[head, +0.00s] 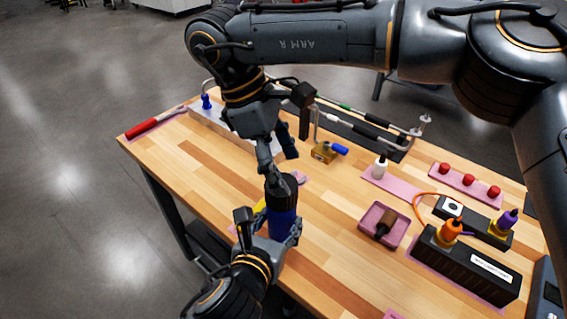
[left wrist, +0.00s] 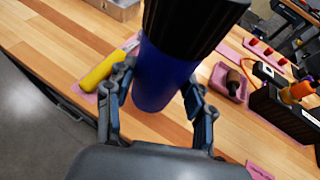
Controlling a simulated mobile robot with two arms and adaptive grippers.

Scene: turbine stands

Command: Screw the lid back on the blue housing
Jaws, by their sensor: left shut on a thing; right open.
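The blue housing (head: 283,226) is upright near the table's front edge, with the black ribbed lid (head: 286,186) on top of it. My left gripper (head: 270,228) is shut on the housing from the front. The left wrist view shows the housing (left wrist: 163,75) between the fingers of this gripper (left wrist: 160,95), with the lid (left wrist: 195,25) above. I cannot tell whether the housing's base touches the table. My right gripper (head: 277,165) is open and points down just above the lid, one finger at or close to its top edge. I cannot tell if they touch.
A yellow object (left wrist: 103,72) lies left of the housing. A pink bin (head: 370,218) with a dark-headed tool, a white bottle (head: 380,167), a brass valve (head: 324,152) and a black connector box (head: 465,268) stand to the right. Bare wood lies between them.

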